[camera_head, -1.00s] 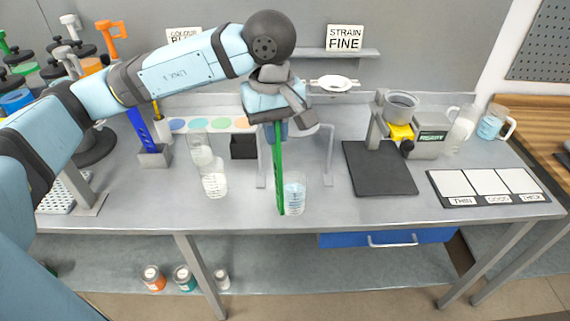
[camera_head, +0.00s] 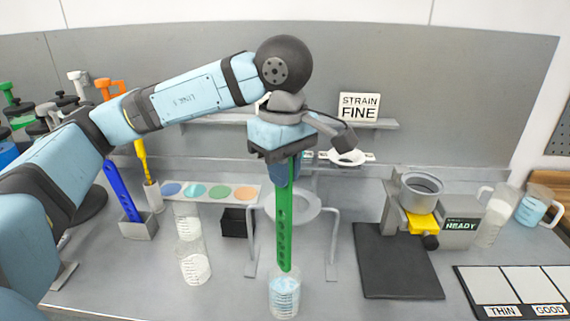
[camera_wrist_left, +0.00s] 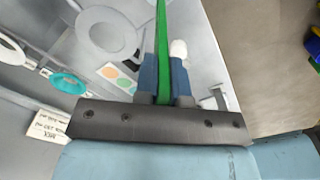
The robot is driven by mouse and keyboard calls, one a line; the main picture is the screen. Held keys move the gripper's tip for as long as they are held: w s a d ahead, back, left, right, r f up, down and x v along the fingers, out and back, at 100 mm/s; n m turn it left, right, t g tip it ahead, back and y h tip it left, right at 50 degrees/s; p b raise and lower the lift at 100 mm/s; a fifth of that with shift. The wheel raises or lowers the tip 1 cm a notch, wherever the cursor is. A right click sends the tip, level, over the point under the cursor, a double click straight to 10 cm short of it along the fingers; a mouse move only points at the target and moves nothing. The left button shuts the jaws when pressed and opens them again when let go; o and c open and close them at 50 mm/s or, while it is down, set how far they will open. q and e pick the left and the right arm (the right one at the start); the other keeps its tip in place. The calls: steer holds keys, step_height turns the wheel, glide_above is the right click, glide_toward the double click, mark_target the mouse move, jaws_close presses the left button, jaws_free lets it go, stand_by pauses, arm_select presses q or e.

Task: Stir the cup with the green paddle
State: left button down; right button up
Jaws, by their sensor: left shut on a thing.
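My left gripper (camera_head: 285,178) is shut on the green paddle (camera_head: 284,228), which hangs down nearly upright. The gripper's blue fingers show on both sides of the green paddle (camera_wrist_left: 162,40) in the wrist view. The clear cup (camera_head: 284,298) holds pale blue liquid and stands at the front of the bench, below the paddle. The paddle's lower end lines up with the cup's mouth, at about rim height. I cannot tell whether the tip is just inside or just above it. My right gripper is not in view.
A metal ring stand (camera_head: 333,240) is behind the paddle. Two clear cups (camera_head: 195,265) stand to the left, near a black box (camera_head: 236,223). A blue paddle (camera_head: 122,190) stands in a holder. A dark mat (camera_head: 398,265) and a strainer device (camera_head: 422,188) are on the right.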

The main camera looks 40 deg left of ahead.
arm_select(q)
steer(key=b, duration=0.3)
glide_above(284, 227)
step_height(284, 227, down, 4)
steer(key=f+b, duration=0.7)
steer(key=f, duration=0.1)
steer(key=shift+w+a+f+b, duration=0.25)
steer(key=shift+w+b, duration=0.05)
steer(key=shift+w, duration=0.1)
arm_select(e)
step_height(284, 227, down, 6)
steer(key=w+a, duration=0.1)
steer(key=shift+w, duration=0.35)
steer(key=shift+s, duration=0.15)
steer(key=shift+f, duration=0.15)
